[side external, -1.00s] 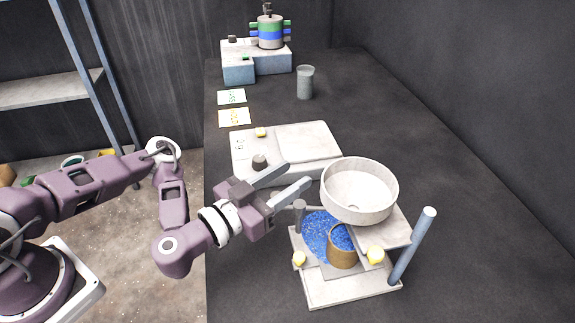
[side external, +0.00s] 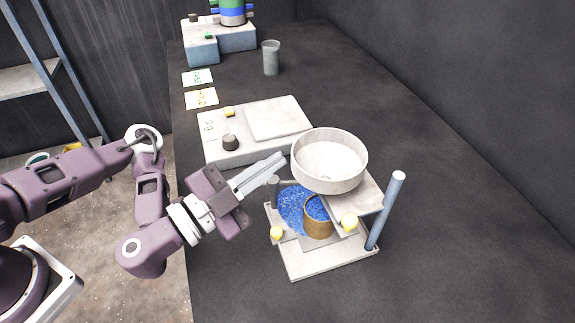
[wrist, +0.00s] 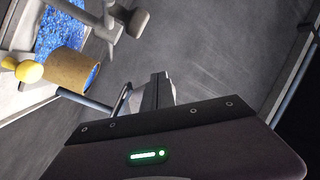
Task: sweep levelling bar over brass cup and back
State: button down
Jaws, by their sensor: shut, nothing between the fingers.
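The brass cup (side external: 318,228) stands on the pale base of the screen rig, with blue grains up near its rim. In the wrist view the cup (wrist: 68,70) shows at upper left. A grey upright knob (side external: 273,188) with a thin rod stands behind the cup; it appears to be the levelling bar's handle, and the handle (wrist: 128,20) also shows in the wrist view. My gripper (side external: 283,158) is shut and empty, its fingertips above the knob and close to the round pan's left side. The fingers (wrist: 160,88) are together in the wrist view.
A round white pan (side external: 330,160) stands above the rig, beside a blue-grey post (side external: 385,212). Yellow knobs (side external: 277,233) flank the cup. Blue grains (side external: 291,204) lie behind it. A pale scale (side external: 230,145) is behind my gripper. The dark bench is clear at right.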

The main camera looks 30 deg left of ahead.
jog(key=s+f+m+g+h, duration=0.5)
jog(key=s+f+m+g, duration=0.15)
jog(key=m, duration=0.45)
jog(key=shift+t, duration=0.45)
jog(key=x, duration=0.9)
jog(key=shift+w+a+f, duration=0.1)
jog(key=shift+w, duration=0.2)
jog(key=shift+w+a+f, duration=0.15)
jog(key=shift+w+a, duration=0.2)
jog(key=shift+w, duration=0.25)
jog(key=shift+w+a+f, duration=0.15)
jog(key=shift+w+a, duration=0.2)
jog(key=shift+w, duration=0.25)
jog(key=shift+w+a+f, duration=0.15)
jog(key=shift+w+a, duration=0.15)
jog(key=shift+w, duration=0.15)
